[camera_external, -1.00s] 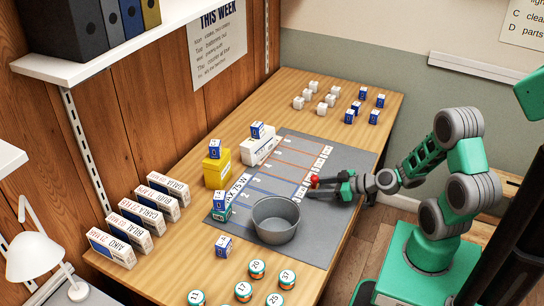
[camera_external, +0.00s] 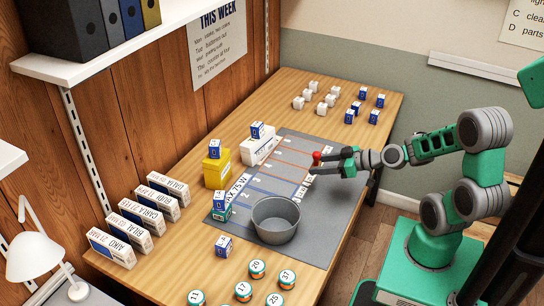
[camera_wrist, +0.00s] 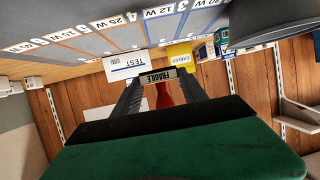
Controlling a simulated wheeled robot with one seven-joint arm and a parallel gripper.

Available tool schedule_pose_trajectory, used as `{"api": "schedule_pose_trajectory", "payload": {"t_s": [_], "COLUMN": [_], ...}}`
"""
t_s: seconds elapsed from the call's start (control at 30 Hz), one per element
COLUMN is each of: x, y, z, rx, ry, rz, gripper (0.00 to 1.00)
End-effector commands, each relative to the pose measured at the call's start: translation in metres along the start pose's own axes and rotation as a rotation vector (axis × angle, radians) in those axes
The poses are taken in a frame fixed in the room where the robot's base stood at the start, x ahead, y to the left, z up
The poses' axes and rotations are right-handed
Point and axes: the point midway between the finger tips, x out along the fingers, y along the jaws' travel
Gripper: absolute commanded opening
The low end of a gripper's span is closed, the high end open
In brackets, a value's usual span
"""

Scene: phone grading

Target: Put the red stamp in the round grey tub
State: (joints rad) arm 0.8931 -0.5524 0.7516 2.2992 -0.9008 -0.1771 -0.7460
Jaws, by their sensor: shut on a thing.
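The red stamp (camera_external: 317,155) is between the fingers of my gripper (camera_external: 325,163), above the far right part of the grey mat in the external view. In the wrist view, my gripper (camera_wrist: 155,80) is shut on the stamp's FRAGILE-labelled block (camera_wrist: 159,75), with its red handle (camera_wrist: 164,94) beside it. The round grey tub (camera_external: 277,237) stands on the near part of the mat, below and left of my gripper in the external view. Its grey wall also shows at the top right of the wrist view (camera_wrist: 265,22). The tub looks empty.
The grey mat (camera_external: 320,222) has marked lanes. A yellow box (camera_external: 214,174) and a white box (camera_external: 256,152) stand along its left side. A small blue box (camera_external: 223,246) and several numbered round tins (camera_external: 243,291) are near the tub. Small cubes (camera_external: 312,87) stand at the far end.

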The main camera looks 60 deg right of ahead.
Motion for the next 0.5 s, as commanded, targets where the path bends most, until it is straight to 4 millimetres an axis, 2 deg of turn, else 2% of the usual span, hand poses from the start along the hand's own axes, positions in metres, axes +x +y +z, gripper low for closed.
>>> {"api": "schedule_pose_trajectory", "payload": {"t_s": [0.17, 0.27, 0.37, 0.5], "x": [0.0, 0.002, 0.006, 0.014], "y": [-0.003, -0.02, -0.055, -0.116], "z": [-0.004, -0.014, -0.021, -0.033], "rx": [-0.004, -0.018, -0.044, -0.102], "ry": [0.001, 0.0, -0.003, -0.004], "rz": [-0.008, -0.046, -0.122, -0.261], "gripper": [0.1, 0.1, 0.1, 0.1]}}
